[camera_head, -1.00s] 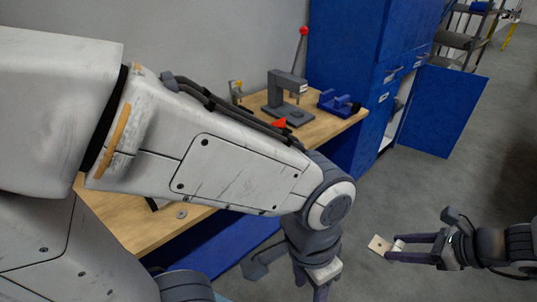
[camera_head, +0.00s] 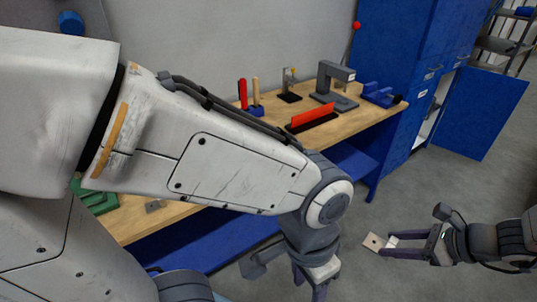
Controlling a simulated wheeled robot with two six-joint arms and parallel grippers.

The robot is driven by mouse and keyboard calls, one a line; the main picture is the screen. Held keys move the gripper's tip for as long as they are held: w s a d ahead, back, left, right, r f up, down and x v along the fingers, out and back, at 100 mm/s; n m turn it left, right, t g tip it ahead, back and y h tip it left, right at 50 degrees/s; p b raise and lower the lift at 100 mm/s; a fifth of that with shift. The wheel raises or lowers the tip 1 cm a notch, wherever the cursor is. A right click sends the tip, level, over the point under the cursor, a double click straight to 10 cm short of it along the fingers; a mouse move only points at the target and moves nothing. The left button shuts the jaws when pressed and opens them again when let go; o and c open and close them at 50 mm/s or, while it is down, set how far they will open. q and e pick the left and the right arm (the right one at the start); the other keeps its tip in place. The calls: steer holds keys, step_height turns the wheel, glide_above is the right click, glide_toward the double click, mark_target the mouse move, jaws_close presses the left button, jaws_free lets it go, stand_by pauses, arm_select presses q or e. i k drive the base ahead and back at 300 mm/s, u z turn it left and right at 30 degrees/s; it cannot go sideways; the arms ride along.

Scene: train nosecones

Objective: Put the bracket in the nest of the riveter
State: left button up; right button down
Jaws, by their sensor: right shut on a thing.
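The bracket (camera_head: 373,242) is a small pale plate with a hole, at the lower right over the floor. My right gripper (camera_head: 388,245) comes in from the right and is shut on it. The riveter (camera_head: 329,83) is a grey press with a red-knobbed lever, on the back of the workbench, well away from the bracket. Its nest is too small to make out. My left gripper (camera_head: 309,285) points down at the bottom middle, partly cut off by the frame edge; its opening is unclear.
The wooden workbench (camera_head: 372,123) runs along the wall, partly hidden by my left arm. A blue vise (camera_head: 378,94), a red-and-black holder (camera_head: 313,117) and upright tools stand near the riveter. A blue cabinet (camera_head: 400,50) with an open door (camera_head: 483,112) stands right. Floor before it is clear.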

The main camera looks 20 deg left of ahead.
mark_target(93, 200)
steer(key=u, duration=1.95)
steer(key=i, duration=1)
steer(key=u, duration=0.05)
